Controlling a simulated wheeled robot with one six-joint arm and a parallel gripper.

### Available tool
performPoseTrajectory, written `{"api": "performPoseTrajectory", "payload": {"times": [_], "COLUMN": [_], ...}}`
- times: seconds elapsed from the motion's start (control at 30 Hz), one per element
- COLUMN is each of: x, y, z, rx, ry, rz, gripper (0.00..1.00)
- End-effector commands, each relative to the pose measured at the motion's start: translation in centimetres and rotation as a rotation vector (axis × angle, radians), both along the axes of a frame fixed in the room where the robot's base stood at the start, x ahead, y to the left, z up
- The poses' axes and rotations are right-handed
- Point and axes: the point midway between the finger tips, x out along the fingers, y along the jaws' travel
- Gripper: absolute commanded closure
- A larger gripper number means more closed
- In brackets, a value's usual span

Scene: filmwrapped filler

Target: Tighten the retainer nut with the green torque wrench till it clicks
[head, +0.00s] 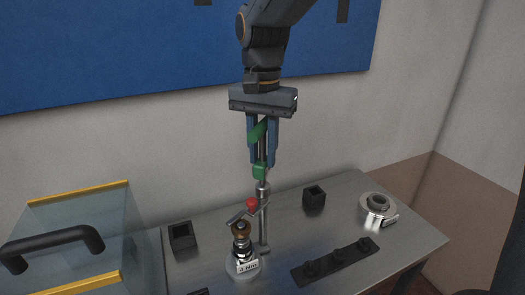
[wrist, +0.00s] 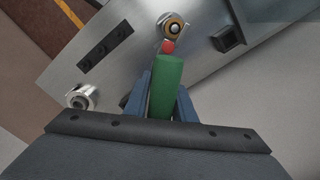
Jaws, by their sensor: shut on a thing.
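The green torque wrench (head: 260,170) is between the blue fingers of my gripper (head: 262,158), which is shut on its green handle. The handle also shows in the wrist view (wrist: 167,85), pointing away from my gripper (wrist: 160,105). A red part (wrist: 167,46) sits beyond the handle, close to a fixture with a brass-coloured nut (wrist: 174,28). In the head view the nut (head: 241,228) tops a round silver fixture with a white label (head: 247,267). The wrench's far end is at or just above the nut; I cannot tell whether it is seated.
A slim metal post (head: 263,225) stands beside the fixture. The metal table (head: 405,240) also bears two black open boxes (head: 182,236) (head: 314,197), a dark strip with knobs (head: 335,262) and a silver ring-shaped part (head: 378,207). A clear case with a black handle (head: 52,242) stands left.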

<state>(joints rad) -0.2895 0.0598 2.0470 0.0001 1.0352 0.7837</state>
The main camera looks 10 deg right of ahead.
Motion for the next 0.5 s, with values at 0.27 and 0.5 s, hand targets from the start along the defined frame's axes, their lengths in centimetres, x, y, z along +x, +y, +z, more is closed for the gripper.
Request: {"api": "performPoseTrajectory", "payload": {"times": [0.27, 0.5], "x": [0.0, 0.0], "y": [0.0, 0.0], "z": [-0.3, -1.0], "rx": [0.000, 0.000], "ry": [0.000, 0.000], "rz": [0.000, 0.000], "gripper": [1.00, 1.00]}}
